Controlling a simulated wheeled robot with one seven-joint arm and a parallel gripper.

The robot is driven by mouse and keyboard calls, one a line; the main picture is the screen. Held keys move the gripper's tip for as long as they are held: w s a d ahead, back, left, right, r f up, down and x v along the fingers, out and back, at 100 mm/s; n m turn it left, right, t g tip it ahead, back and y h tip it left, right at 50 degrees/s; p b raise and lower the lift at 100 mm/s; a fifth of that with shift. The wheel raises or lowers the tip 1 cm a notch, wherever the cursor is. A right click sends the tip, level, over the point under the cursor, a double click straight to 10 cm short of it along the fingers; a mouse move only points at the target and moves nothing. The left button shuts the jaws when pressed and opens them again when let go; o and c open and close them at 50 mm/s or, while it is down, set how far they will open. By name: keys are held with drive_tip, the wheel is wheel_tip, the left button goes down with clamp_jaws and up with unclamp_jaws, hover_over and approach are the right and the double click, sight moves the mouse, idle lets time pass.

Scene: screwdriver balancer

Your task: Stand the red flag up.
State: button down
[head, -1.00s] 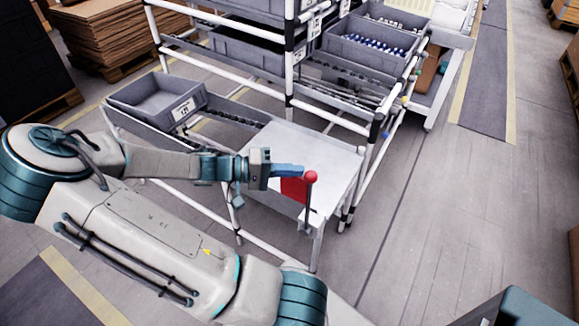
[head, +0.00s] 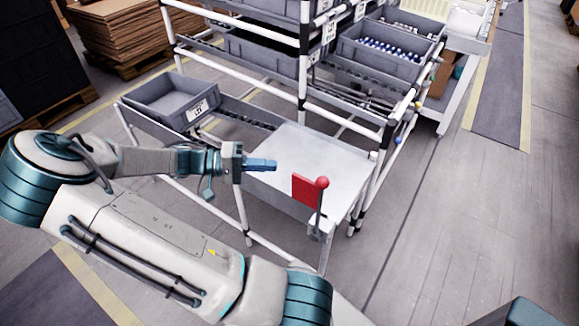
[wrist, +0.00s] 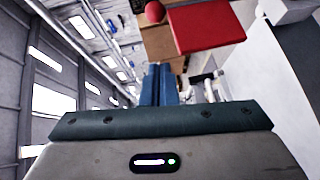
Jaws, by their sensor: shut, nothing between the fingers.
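The red flag (head: 306,189) stands upright on a thin post with a red ball on top, at the front corner of the white table (head: 335,165). Its panel points left. My gripper (head: 275,165) is shut and empty, to the left of the flag and apart from it, above the table's left part. In the wrist view the flag (wrist: 207,27) and its red ball show at the top, beyond the shut blue fingers (wrist: 159,84). The lower post is hidden in the wrist view.
A grey bin (head: 172,98) sits on the rack's left side, behind my arm. Rack shelves with grey bins (head: 385,52) rise behind the table. The floor to the right (head: 450,220) is clear.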

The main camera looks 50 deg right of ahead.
drive_tip(key=shift+v, duration=1.75)
